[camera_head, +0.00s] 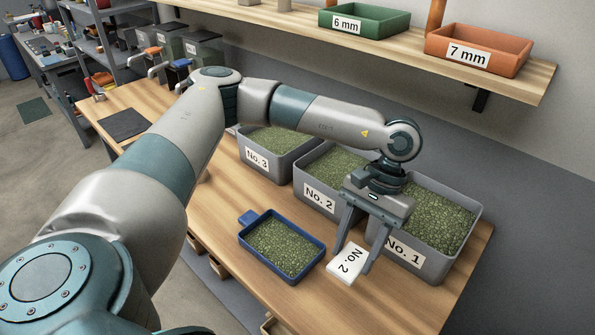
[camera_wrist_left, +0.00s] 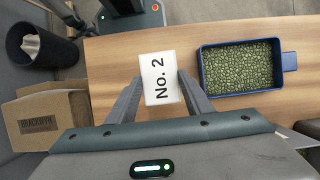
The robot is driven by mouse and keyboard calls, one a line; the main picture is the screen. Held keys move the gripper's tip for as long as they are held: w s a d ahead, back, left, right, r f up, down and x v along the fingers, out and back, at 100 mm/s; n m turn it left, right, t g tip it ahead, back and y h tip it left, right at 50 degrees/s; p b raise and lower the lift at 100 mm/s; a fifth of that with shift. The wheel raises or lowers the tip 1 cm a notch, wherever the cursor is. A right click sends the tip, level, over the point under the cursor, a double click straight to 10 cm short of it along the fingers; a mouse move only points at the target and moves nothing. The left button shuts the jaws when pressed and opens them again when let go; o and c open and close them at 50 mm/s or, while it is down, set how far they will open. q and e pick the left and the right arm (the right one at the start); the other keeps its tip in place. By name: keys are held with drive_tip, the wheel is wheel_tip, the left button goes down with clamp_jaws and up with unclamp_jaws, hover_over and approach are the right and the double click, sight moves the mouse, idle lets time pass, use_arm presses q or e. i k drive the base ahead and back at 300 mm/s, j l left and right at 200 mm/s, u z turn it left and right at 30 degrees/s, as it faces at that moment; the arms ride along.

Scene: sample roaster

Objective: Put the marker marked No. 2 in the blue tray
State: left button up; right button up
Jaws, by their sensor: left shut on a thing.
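The white marker marked No. 2 (camera_head: 348,264) is between the fingers of my left gripper (camera_head: 354,258), which is shut on it. It also shows in the left wrist view (camera_wrist_left: 160,79), its label facing the camera. I cannot tell whether the marker touches the table. The blue tray (camera_head: 242,239), filled with green beans, lies on the table to the left of the marker in the head view. In the left wrist view the tray (camera_wrist_left: 200,70) is to the right of the gripper (camera_wrist_left: 160,88), apart from it. My right gripper is not in view.
Grey bins of green beans labelled No. 3 (camera_head: 258,160), No. 2 (camera_head: 320,197) and No. 1 (camera_head: 404,246) stand behind the tray and marker. A shelf (camera_head: 400,47) above holds a green tray (camera_head: 364,22) and an orange tray (camera_head: 478,51). Bare tabletop lies in front.

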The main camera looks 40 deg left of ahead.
sight(276, 243)
drive_tip(key=j+z, duration=0.1)
drive_tip(key=z, duration=0.3)
drive_tip(key=k+j+z, duration=0.2)
drive_tip(key=j+z, duration=0.2)
drive_tip(key=j, duration=0.2)
drive_tip(key=k+j+z, duration=0.1)
drive_tip(key=j+z, duration=0.15)
drive_tip(key=k+j, duration=0.2)
drive_tip(key=j, duration=0.2)
drive_tip(key=k+j, duration=0.2)
drive_tip(key=j, duration=0.15)
drive_tip(key=k+j+z, duration=0.1)
drive_tip(key=j, duration=0.3)
drive_tip(key=k+j, duration=0.25)
drive_tip(key=j+z, duration=0.05)
drive_tip(key=j, duration=0.05)
